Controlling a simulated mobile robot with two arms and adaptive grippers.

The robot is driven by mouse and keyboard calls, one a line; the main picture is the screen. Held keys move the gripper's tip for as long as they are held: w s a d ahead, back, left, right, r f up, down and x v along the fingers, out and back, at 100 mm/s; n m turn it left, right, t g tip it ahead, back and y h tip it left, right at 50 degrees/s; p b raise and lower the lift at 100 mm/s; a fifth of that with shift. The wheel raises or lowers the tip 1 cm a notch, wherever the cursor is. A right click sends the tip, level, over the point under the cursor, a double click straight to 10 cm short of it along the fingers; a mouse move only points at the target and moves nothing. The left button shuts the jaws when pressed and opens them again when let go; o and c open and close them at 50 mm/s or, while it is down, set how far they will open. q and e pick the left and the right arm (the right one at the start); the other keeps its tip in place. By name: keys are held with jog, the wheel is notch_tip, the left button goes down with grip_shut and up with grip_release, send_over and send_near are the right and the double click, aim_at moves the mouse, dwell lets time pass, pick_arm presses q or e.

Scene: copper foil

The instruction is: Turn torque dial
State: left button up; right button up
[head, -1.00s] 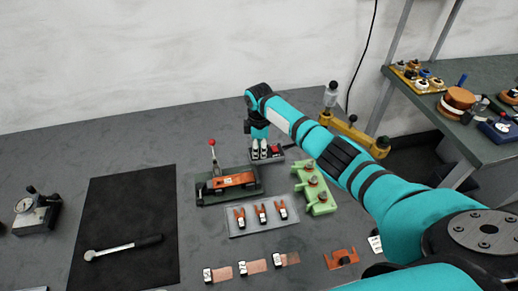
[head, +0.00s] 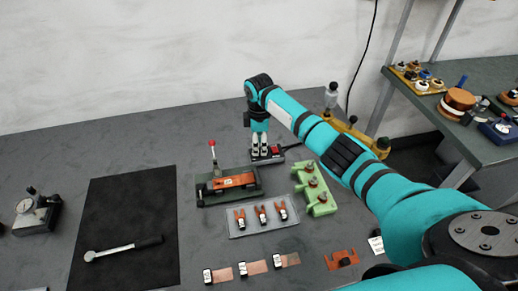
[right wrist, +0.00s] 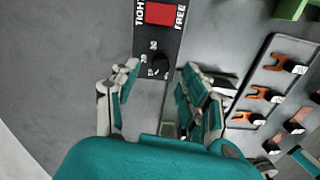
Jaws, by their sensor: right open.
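The torque dial is a small black knob (right wrist: 160,64) with number marks beside it, on a dark box (right wrist: 158,38) with a red rectangle between the words TIGHT and FREE. In the head view the box (head: 268,158) lies at the back of the bench, with its red part showing right of my fingers. My right gripper (right wrist: 160,95) is open, pointing down over the box, one finger on each side of the knob's end in the wrist view. I cannot tell whether it touches the knob. In the head view the right gripper (head: 260,146) partly hides the box. My left gripper is out of view.
A dark green fixture (head: 248,194) with a red-tipped lever stands close left of the box. A clear tray (head: 240,230) with several orange forked pieces and a green block (head: 318,198) lie in front. A wrench (head: 125,248) lies on a black mat (head: 120,200).

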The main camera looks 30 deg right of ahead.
notch_tip(320, 180, up, 9)
jog(key=shift+f, duration=0.2)
dwell(0.6)
